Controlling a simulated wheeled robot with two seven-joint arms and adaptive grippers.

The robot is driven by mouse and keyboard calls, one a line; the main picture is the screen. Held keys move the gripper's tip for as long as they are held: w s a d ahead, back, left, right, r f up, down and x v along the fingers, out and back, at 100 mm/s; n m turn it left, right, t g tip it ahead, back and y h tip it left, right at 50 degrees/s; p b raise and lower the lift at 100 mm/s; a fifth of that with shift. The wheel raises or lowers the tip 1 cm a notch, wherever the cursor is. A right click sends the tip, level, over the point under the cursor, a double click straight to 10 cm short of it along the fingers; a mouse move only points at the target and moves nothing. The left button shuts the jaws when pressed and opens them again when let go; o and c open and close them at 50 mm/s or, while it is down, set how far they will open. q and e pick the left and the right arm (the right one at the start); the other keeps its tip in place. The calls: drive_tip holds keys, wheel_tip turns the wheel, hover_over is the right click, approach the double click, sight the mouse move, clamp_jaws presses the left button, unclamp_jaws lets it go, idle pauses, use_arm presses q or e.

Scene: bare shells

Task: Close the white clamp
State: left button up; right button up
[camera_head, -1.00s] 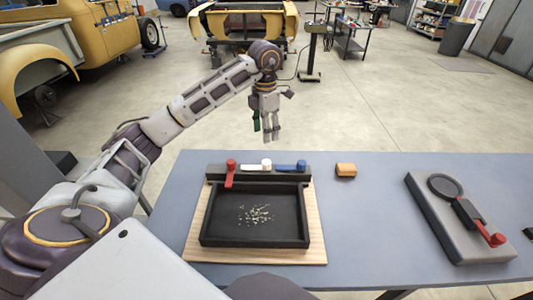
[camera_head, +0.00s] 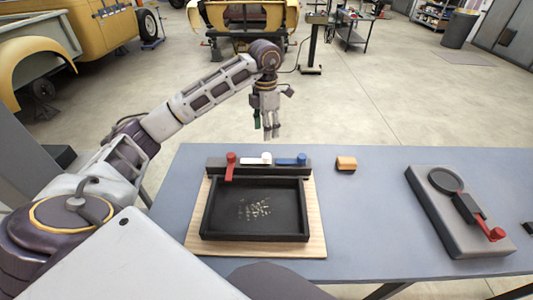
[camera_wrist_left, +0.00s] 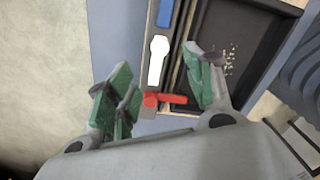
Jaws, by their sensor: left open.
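The white clamp (camera_head: 255,160) lies on the dark bar at the back of a black tray (camera_head: 206,215). Its lever lies along the bar, with its knob at the right end. It also shows in the left wrist view (camera_wrist_left: 157,62). The red clamp (camera_head: 230,168) is left of it, its lever turned toward the tray. The blue clamp (camera_head: 290,161) is right of it, along the bar. My left gripper (camera_head: 271,134) is open above and behind the bar, apart from the clamps. In the wrist view its green-padded fingers (camera_wrist_left: 160,88) spread either side of the bar, with nothing between them gripped.
The tray holds pale scattered bits and sits on a wooden board (camera_head: 318,222) on the blue-grey table (camera_head: 370,220). An orange block (camera_head: 346,163) lies right of the bar. A grey block with a red-handled tool (camera_head: 458,215) stands farther right. The table between is clear.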

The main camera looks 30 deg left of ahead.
sight(267, 155)
use_arm(q)
wheel_tip(267, 155, down, 3)
drive_tip(key=shift+f, duration=0.1)
wheel_tip(267, 155, down, 7)
drive_tip(key=shift+r+p, duration=0.2)
drive_tip(key=shift+p, duration=0.15)
drive_tip(key=shift+d+f, duration=0.1)
drive_tip(key=shift+f, duration=0.8)
use_arm(e)
drive_tip(key=shift+s+a+r, duration=0.15)
drive_tip(key=shift+a+r, duration=0.25)
drive_tip(key=shift+a, duration=0.2)
use_arm(q)
drive_tip(key=c, duration=0.9)
drive_tip(key=shift+c, duration=1.3)
clamp_jaws()
use_arm(e)
drive_tip(key=shift+s+d, duration=0.1)
drive_tip(key=shift+s, duration=0.65)
